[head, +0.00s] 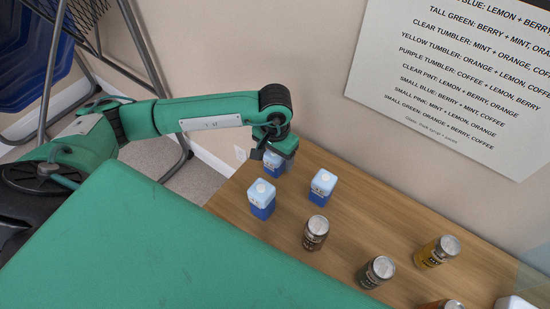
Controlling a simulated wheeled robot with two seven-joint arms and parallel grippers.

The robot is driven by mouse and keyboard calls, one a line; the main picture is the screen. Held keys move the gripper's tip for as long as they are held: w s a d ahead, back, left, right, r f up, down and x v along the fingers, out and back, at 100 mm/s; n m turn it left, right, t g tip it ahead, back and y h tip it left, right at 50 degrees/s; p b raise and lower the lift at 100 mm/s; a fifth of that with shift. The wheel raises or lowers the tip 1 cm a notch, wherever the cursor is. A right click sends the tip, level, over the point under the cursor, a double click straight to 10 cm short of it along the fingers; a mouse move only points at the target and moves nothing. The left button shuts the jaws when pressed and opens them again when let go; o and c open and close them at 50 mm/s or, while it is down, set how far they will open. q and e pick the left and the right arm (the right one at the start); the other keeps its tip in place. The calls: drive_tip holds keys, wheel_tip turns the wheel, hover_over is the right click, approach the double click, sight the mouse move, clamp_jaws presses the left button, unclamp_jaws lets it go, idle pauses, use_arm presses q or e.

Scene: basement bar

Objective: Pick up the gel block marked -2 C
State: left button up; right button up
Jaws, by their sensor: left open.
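Three blue gel blocks with pale tops and white round caps stand upright on the wooden counter (350,222). One gel block (262,200) is at the front left, one gel block (322,188) is to the right, and one gel block (272,164) is at the back near the wall. Their markings are too small to read, so I cannot tell which is -2 C. My left gripper (268,157) is open and points down at the back block, partly covering it. I cannot tell whether its fingers touch the block. My right gripper does not show.
Several cans stand to the right, including a dark can (316,233), another dark can (376,271) and a yellow can (437,251). A white recipe sign (460,80) hangs on the wall behind. A metal-framed rack with blue bins (30,50) stands at the left.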

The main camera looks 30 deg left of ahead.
use_arm(q)
drive_tip(key=shift+f, duration=0.75)
drive_tip(key=c, duration=1.2)
drive_tip(key=shift+o, duration=0.2)
drive_tip(key=shift+r, duration=0.1)
